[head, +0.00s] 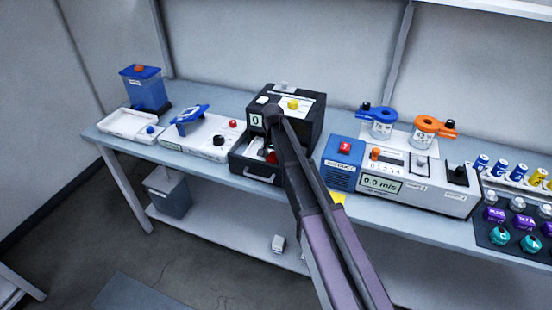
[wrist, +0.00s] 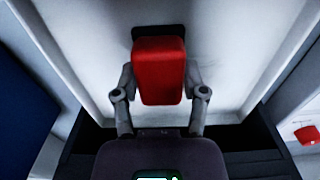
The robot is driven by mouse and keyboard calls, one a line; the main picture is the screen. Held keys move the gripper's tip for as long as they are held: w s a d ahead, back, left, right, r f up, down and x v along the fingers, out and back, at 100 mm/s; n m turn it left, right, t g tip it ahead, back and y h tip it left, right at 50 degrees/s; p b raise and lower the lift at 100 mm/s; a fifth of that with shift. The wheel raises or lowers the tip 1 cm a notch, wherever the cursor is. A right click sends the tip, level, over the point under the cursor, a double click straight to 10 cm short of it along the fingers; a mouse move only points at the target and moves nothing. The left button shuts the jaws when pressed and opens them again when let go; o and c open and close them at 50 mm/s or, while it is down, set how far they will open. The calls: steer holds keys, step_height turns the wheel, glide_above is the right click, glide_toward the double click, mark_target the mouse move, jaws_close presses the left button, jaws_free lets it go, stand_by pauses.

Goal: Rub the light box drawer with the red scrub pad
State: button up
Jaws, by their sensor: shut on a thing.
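The light box (head: 312,112) is a black unit on the bench, with its drawer (head: 252,170) pulled out at the front. In the wrist view the pale inside of the drawer (wrist: 85,55) fills most of the picture. My gripper (wrist: 160,80) is shut on the red scrub pad (wrist: 158,65), one finger on each side. The pad is over the drawer floor, inside its walls; I cannot tell whether it touches the floor. In the head view a bit of the red pad (head: 271,157) shows in the drawer, and my arm hides part of the drawer and box.
A white device with a blue clamp (head: 190,118) stands left of the box. A blue and white flow meter unit (head: 342,165) stands close on its right. Orange and blue flasks (head: 430,130) and a rack of vials (head: 515,210) are farther right.

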steer(key=shift+w+a, duration=0.35)
steer(key=shift+a, duration=0.45)
steer(key=shift+w+a, duration=0.3)
steer(key=shift+a, duration=0.5)
steer(key=shift+r, duration=0.15)
step_height(320, 180, up, 6)
steer(key=p, duration=0.6)
step_height(320, 180, up, 3)
steer(key=p, duration=0.3)
stand_by(0.6)
